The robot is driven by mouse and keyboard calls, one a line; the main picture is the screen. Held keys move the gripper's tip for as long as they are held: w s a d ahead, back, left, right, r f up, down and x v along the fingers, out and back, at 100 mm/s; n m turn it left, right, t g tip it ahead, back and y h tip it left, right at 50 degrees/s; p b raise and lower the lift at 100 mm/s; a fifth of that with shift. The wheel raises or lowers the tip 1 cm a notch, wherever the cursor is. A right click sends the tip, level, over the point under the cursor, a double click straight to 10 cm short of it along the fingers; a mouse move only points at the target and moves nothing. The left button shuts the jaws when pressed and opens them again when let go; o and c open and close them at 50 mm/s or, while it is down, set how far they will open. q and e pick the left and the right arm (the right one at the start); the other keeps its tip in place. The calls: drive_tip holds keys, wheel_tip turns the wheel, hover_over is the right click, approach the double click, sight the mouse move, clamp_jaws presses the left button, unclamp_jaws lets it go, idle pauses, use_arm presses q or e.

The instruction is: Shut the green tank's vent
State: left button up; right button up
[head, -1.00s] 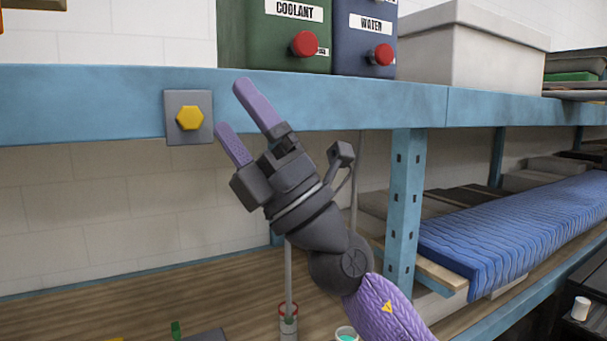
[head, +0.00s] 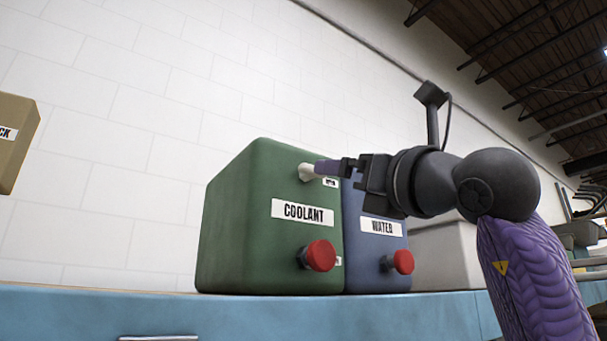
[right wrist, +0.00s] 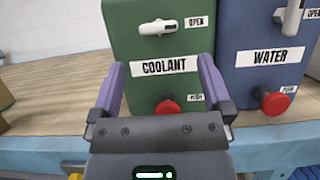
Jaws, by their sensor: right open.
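The green tank (head: 245,225), labelled COOLANT, stands on the blue shelf. Its white vent lever (head: 308,172) is near the top of its front. In the right wrist view the lever (right wrist: 158,27) lies about level, beside an OPEN label (right wrist: 196,22). A red knob (head: 319,256) sits lower on the tank's front. My right gripper (head: 322,167) is open and empty in front of the tank. In the head view a purple finger overlaps the lever's right end; in the wrist view the lever shows beyond and above the fingertips (right wrist: 160,62), apart from them. My left gripper is out of view.
A blue WATER tank (head: 375,205) stands against the green tank's right side, with its own red knob (head: 403,262) and white lever (right wrist: 293,17). A pale bin (head: 448,253) is farther right.

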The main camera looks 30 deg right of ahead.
sight(311, 173)
drive_tip(key=p+x, duration=0.4)
drive_tip(key=x, duration=0.3)
drive_tip(key=shift+w+r, duration=0.15)
drive_tip(key=shift+w, duration=0.3)
drive_tip(key=shift+s, duration=0.25)
drive_tip(key=shift+w, duration=0.25)
drive_tip(key=c, duration=1.2)
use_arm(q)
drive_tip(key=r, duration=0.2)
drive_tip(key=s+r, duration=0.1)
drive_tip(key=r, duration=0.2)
use_arm(e)
drive_tip(key=shift+o, duration=0.2)
